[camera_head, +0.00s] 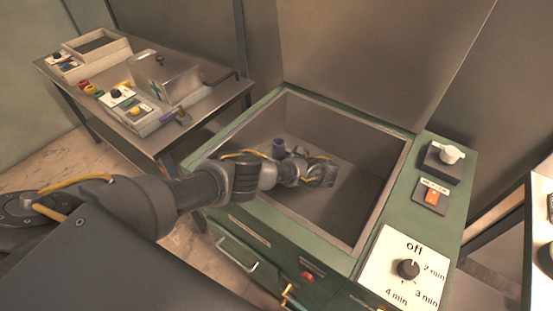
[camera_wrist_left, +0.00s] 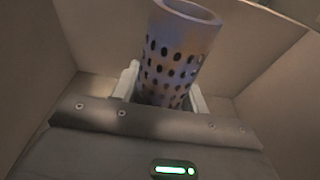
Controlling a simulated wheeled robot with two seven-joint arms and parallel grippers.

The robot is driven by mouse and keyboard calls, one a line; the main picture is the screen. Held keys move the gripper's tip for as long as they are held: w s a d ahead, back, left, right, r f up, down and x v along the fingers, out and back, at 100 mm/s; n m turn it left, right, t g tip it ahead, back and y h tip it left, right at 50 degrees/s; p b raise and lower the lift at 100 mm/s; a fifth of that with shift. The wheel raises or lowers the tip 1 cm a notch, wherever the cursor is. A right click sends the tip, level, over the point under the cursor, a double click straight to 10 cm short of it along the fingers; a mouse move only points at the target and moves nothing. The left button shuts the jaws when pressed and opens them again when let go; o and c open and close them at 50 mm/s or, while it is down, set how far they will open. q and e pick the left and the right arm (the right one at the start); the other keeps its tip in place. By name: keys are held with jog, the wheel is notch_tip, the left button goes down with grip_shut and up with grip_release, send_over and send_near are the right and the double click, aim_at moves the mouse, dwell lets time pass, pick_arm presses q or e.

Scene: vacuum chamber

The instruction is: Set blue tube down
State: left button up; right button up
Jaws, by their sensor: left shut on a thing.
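The blue tube (camera_wrist_left: 177,50) is a bluish-purple hollow cylinder with rows of dark oval holes. It stands between the two pale fingers of my left gripper (camera_wrist_left: 162,88), which is shut on it. The chamber lid (camera_head: 385,60) is raised. My right gripper is not in view.
The chamber's green rim surrounds the arm. A metal table (camera_head: 205,110) with boxes and controls stands at left. The chamber's right part is clear.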

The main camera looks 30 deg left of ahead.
pick_arm(q)
jog(key=shift+f+b, duration=0.4)
jog(key=shift+f, duration=0.25)
jog(key=o, duration=1.1)
jog(key=shift+c, duration=0.2)
jog(key=shift+r, duration=0.1)
jog(key=shift+r, duration=0.2)
jog(key=shift+r+p, duration=0.45)
jog(key=shift+p, duration=0.15)
jog(key=v, duration=1.2)
jog(key=shift+p, duration=0.3)
